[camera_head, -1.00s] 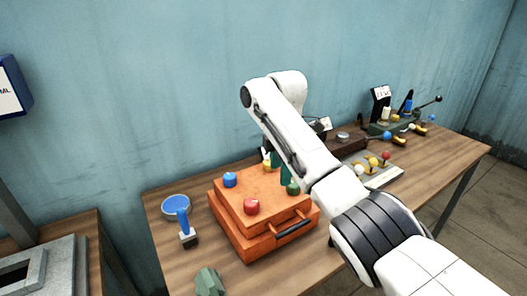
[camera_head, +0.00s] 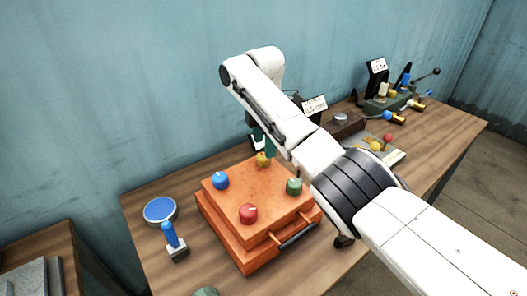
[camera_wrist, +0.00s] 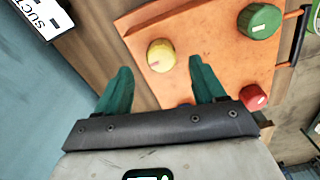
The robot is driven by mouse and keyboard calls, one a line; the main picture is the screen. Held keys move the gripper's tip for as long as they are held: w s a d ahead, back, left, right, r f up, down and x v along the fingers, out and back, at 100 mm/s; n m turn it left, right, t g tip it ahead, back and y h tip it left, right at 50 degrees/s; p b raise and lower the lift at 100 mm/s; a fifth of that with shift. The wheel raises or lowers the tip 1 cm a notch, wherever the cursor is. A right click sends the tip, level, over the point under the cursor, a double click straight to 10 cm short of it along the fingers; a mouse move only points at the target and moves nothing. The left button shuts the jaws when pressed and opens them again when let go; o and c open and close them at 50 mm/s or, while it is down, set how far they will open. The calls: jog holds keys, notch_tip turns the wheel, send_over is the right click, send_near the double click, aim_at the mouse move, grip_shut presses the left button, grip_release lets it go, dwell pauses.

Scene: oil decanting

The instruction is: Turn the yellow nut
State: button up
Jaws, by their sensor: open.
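The yellow nut (camera_head: 263,160) sits near the back corner of the top of an orange case (camera_head: 236,197). In the wrist view the yellow nut (camera_wrist: 161,55) lies beyond my fingertips, between their lines. My gripper (camera_wrist: 158,75) has two green fingers spread wide, with nothing between them; it hangs over the case's edge. In the head view my gripper (camera_head: 264,143) is partly hidden by my arm, close to the yellow nut. I cannot tell its exact height above the case.
A blue nut (camera_head: 221,181), a red nut (camera_head: 248,213) and a green nut (camera_head: 294,186) stand on the same case. A handle (camera_head: 297,236) is on its front side. A blue-topped dish (camera_head: 160,210) and a blue-handled tool (camera_head: 173,240) stand left. Several fixtures fill the table's right end.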

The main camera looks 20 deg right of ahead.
aim_at(264, 160)
jog(key=shift+s+f, duration=0.1)
jog(key=shift+f, duration=2.2)
jog(key=c, duration=1.1)
